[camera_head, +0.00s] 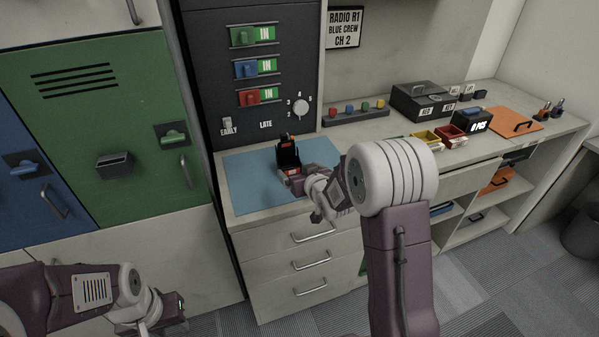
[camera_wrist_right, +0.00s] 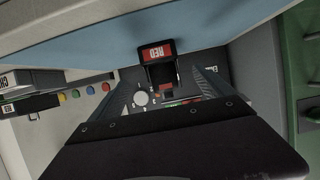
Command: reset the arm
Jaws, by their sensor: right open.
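My right gripper (camera_head: 300,184) is over the blue mat, right beside a small black device with a red "RED" label (camera_head: 288,154). In the right wrist view the open fingers (camera_wrist_right: 165,92) stand apart, and the black device (camera_wrist_right: 160,73) shows between and beyond them. I cannot tell whether a finger touches it. The device stands on the blue mat (camera_head: 245,180); the gripper partly hides its foot in the head view. My left gripper (camera_head: 172,311) hangs low at the bottom left, away from the counter, and its jaws are not clear.
A dark panel with green, blue and red sliders (camera_head: 250,68) and a dial (camera_head: 300,107) rises behind the mat. A strip of coloured knobs (camera_head: 355,111), black boxes (camera_head: 424,101), small bins (camera_head: 450,135) and an orange board (camera_head: 512,122) occupy the counter's right.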

